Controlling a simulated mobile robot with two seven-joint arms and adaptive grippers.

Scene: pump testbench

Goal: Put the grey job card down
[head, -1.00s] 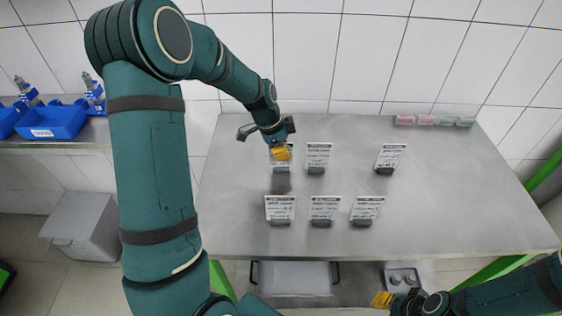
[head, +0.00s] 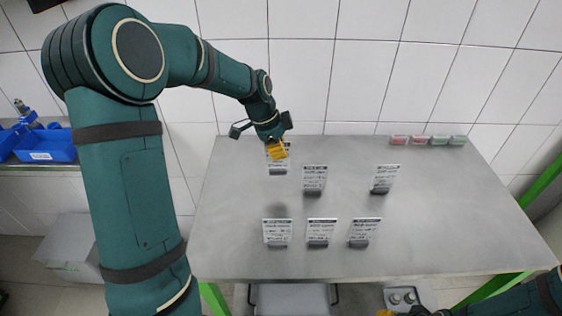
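My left gripper (head: 277,151) points down at the back left of the steel table, its yellow fingertips over the top of a pale grey job card (head: 277,168). The gripper looks shut on this card; the fingers hide its upper part. The card shows higher in the picture than its row neighbours, and a dark shadow lies on the table well below it, so it appears held above the top. Its printing is too small to read. My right gripper (head: 388,313) is barely in view at the bottom edge; its opening cannot be seen.
Several similar cards on small grey stands occupy the steel table (head: 450,225), including one to the right of the held card (head: 314,180) and another farther right (head: 386,178). Red and green small blocks (head: 418,141) sit at the back right. A blue bin (head: 45,144) stands far left.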

